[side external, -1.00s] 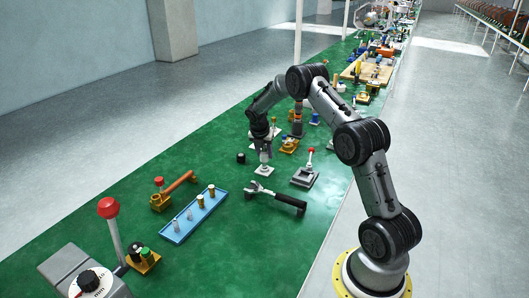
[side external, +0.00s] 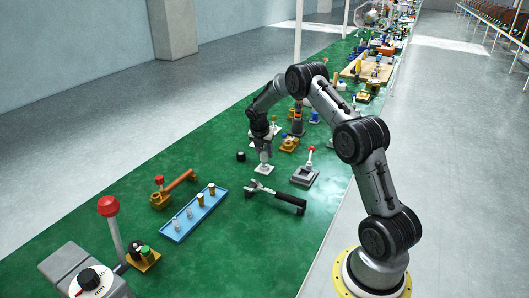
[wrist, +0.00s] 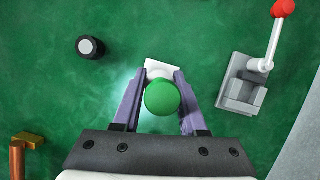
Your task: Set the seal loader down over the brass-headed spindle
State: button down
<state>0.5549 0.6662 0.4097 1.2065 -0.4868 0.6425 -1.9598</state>
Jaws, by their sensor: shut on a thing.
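My gripper (wrist: 160,108) is shut on a green round-topped piece (wrist: 162,97), which I take to be the seal loader. In the side view my gripper (side external: 264,150) points down, just above a small white base plate (side external: 263,168). This plate also shows in the wrist view (wrist: 158,70), beyond and partly behind the green top. No brass head shows under the held piece; the piece and fingers hide that spot, and I cannot tell whether loader and spindle touch. Brass-topped pegs (side external: 200,199) stand in the blue tray (side external: 178,230).
A grey block with a red-knobbed lever (wrist: 243,85) stands right of my gripper. A black knob (wrist: 90,46) lies to the left. A copper-handled tool (side external: 175,186) lies left. Green mat between them is clear.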

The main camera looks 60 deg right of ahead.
dwell(0.3)
jog(key=shift+c, duration=1.8)
grip_release()
jog(key=shift+r, duration=0.1)
jog(key=shift+v, duration=2.95)
jog(key=shift+a, duration=0.1)
